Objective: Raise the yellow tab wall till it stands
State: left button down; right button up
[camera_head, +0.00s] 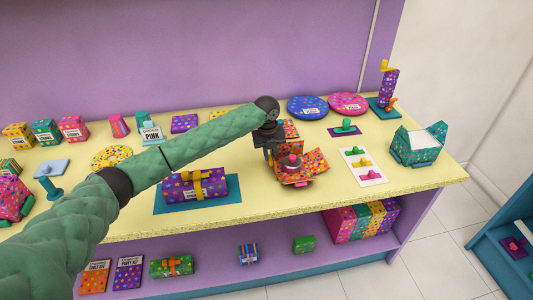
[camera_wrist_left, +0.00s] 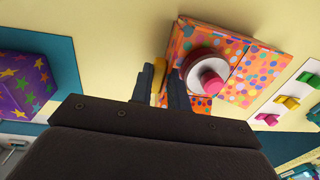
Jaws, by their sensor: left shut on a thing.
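The orange dotted fold-up box (camera_head: 308,166) lies on the yellow tabletop right of centre. A round item with a pink knob (camera_head: 291,160) sits on its middle; the wrist view shows its pale rim (camera_wrist_left: 207,66). An orange panel (camera_head: 292,128) shows behind it, and another panel (camera_head: 298,181) spreads low in front. My left gripper (camera_head: 269,153) is at the box's left side, pointing down. In the wrist view its fingers (camera_wrist_left: 161,84) are shut on the yellow tab (camera_wrist_left: 158,82). The yellow tab wall is mostly hidden by the gripper, so its tilt cannot be told. My right gripper is out of view.
A purple gift with a yellow ribbon (camera_head: 192,187) lies on a teal mat (camera_head: 160,207) left of the box. A white card with coloured knobs (camera_head: 362,167) lies to the right. Bare tabletop (camera_head: 300,205) is in front.

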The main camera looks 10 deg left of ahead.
pick_arm(q)
jog(key=shift+d+y, duration=0.35)
jog(key=shift+y, duration=0.15)
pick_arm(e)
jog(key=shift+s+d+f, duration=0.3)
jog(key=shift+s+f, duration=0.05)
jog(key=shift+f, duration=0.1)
pick_arm(q)
jog(key=c, duration=1.4)
grip_release()
jog(key=shift+w, duration=0.1)
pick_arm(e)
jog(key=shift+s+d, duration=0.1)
pick_arm(q)
jog(key=shift+r, duration=0.1)
